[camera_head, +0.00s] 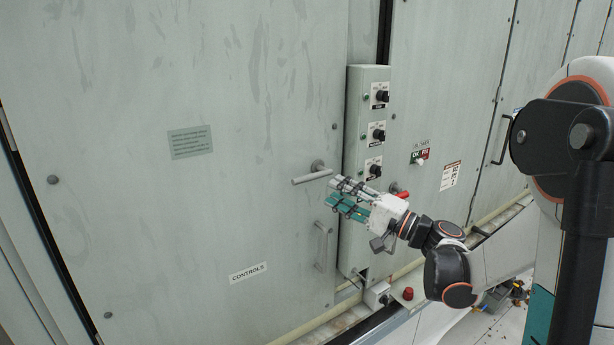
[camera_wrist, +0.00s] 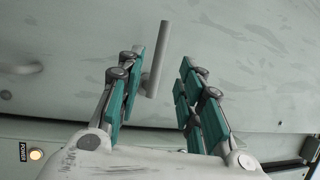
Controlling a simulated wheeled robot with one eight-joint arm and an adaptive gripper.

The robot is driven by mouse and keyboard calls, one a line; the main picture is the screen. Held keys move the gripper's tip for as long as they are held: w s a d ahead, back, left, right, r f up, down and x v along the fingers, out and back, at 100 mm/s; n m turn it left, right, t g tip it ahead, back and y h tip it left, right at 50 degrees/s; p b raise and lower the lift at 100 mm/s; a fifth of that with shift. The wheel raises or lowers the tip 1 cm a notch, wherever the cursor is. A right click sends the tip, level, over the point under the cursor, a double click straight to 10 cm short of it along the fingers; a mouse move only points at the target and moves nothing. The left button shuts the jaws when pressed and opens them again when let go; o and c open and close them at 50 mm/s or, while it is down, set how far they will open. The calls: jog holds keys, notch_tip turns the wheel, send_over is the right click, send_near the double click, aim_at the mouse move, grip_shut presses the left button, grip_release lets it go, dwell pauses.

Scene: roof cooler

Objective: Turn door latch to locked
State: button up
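The door latch is a grey lever (camera_head: 312,175) on the large pale-green door (camera_head: 230,90) labelled CONTROLS. Its bar lies nearly level in the head view and points left from its round pivot. My gripper (camera_head: 346,199) is just right of and below the lever, near the switch box. In the wrist view my gripper (camera_wrist: 160,95) has its two teal-padded fingers spread with a wide gap. The lever (camera_wrist: 158,60) shows beyond the gap, nearer the left finger, which overlaps the lever's pivot end. I see no clear contact.
A switch box (camera_head: 366,110) with several black knobs stands out from the wall right beside the latch. A fixed pull handle (camera_head: 321,247) is below the lever. A red-handled switch (camera_head: 402,195) is behind my gripper. The door face left of the lever is clear.

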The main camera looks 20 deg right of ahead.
aim_at(308, 178)
jog(key=x, duration=0.9)
jog(key=shift+w+a, duration=0.15)
jog(key=shift+w, duration=0.05)
grip_shut()
